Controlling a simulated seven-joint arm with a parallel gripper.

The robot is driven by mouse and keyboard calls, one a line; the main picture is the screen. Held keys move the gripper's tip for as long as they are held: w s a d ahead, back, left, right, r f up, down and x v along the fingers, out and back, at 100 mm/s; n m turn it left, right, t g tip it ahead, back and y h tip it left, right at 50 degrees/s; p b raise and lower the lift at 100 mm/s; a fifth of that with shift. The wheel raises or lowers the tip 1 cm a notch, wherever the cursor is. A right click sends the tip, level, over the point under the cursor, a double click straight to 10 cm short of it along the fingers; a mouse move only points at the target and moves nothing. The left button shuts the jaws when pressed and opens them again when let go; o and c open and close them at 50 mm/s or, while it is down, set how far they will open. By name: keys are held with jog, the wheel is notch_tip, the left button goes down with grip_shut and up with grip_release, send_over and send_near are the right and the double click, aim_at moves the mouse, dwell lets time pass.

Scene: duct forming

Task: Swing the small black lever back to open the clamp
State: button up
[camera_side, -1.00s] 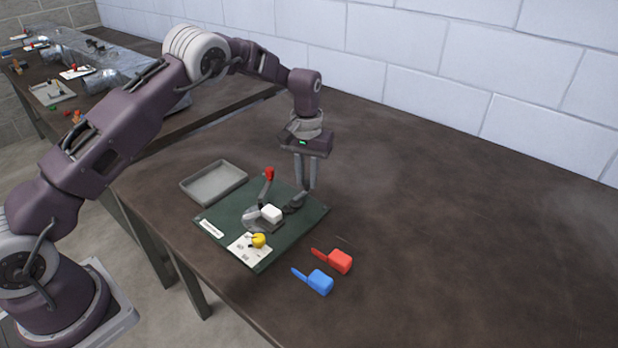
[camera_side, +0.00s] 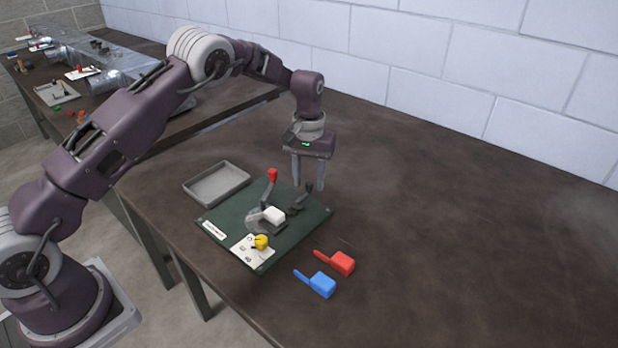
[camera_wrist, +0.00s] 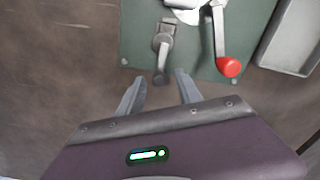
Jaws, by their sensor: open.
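The small black lever (camera_side: 309,188) is part of the dark clamp (camera_side: 295,208) on the green board (camera_side: 232,213). It points away from the white block (camera_side: 274,214) and tilts up, its knob end between my fingers in the side view. In the wrist view the lever (camera_wrist: 160,77) lies between the fingertips, with a gap on each side. My gripper (camera_side: 308,186) is open, fingers pointing down; both fingers also show in the wrist view (camera_wrist: 160,76). Whether the lever has reached its stop cannot be told.
A red-tipped lever (camera_side: 272,176) stands upright close left of my fingers, and shows in the wrist view (camera_wrist: 229,67). A grey tray (camera_side: 190,189) lies behind the board. The table at right is clear.

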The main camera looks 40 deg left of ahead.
aim_at(309, 182)
notch_tip(309, 182, up, 7)
jog(key=shift+r, duration=0.1)
dwell(0.3)
jog(key=s+d+r+m+t, duration=0.2)
jog(key=s+r+t, duration=0.1)
jog(key=s+r, duration=1.45)
jog(key=s+d+m+t, duration=0.1)
jog(key=s+m+t, duration=0.1)
jog(key=s, duration=1.8)
jog(key=shift+s+f+m+t, duration=0.3)
jog(key=shift+s+f, duration=0.05)
